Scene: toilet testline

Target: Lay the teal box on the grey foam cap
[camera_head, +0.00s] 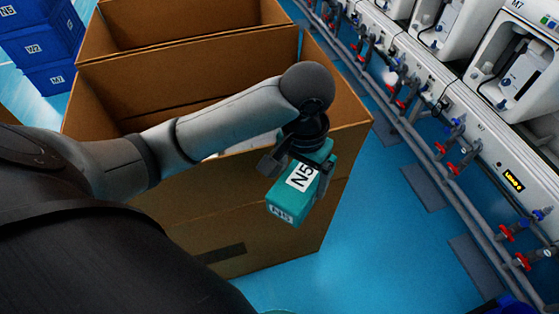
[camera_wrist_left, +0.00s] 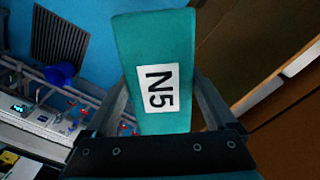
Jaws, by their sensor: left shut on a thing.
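The teal box (camera_head: 287,211) carries white N5 labels. My left gripper (camera_head: 298,174) is shut on it, one finger on each side, and holds it tilted by the near right side of a large open cardboard box (camera_head: 210,225). In the left wrist view the teal box (camera_wrist_left: 154,50) fills the middle between the fingers. I cannot make out the grey foam cap for certain; a small pale patch (camera_head: 245,145) shows inside the cardboard box behind my left arm, mostly hidden. My right gripper is not in view.
Another cardboard compartment (camera_head: 180,50) opens at the back. A row of white machines (camera_head: 500,150) with pipes and red and blue valves runs along the right.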

